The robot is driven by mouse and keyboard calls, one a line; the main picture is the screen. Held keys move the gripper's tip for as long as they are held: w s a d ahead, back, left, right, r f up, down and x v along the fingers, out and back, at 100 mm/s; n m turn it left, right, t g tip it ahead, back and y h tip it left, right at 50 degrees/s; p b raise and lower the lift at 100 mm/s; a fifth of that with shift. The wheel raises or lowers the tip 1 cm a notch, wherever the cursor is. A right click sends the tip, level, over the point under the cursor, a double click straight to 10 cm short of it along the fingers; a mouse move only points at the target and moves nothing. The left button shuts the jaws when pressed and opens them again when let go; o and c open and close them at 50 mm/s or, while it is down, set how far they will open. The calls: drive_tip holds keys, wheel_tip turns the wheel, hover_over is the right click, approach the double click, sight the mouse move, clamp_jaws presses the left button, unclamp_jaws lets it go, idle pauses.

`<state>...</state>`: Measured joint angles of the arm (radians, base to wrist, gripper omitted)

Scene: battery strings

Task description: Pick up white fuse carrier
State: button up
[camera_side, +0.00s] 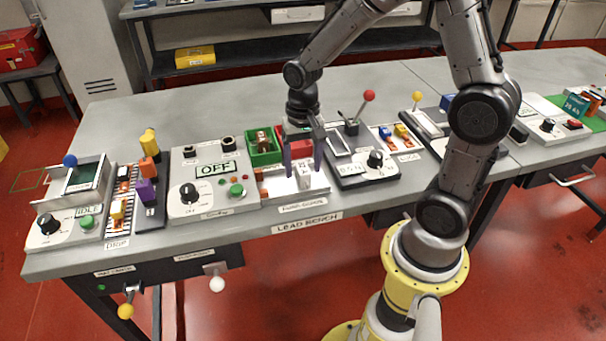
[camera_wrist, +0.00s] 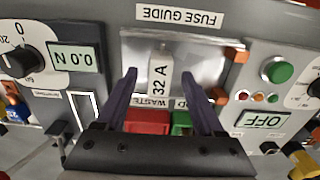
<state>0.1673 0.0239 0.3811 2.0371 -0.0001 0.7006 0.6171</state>
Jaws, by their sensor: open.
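The white fuse carrier (camera_wrist: 159,82) bears the mark "32 A" and stands in a pale tray marked FUSE GUIDE (camera_wrist: 205,50). In the side view it shows as a small white upright piece (camera_side: 305,172) in the tray on the bench. My gripper (camera_wrist: 160,73) is open, with its two dark purple fingers on either side of the carrier in the wrist view. In the side view my gripper (camera_side: 303,168) points down over the tray. I cannot tell whether the fingers touch the carrier or how far their tips are above the tray.
A green bin (camera_side: 262,155) and a red bin (camera_side: 293,150) stand just behind the tray. An OFF panel (camera_side: 205,190) is to the left, and a panel with a dial and red-knobbed lever (camera_side: 369,96) to the right. Small orange blocks (camera_wrist: 235,55) lie at the tray's edge.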

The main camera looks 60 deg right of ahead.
drive_tip(key=shift+f, duration=0.9)
drive_tip(key=shift+c, duration=0.2)
clamp_jaws()
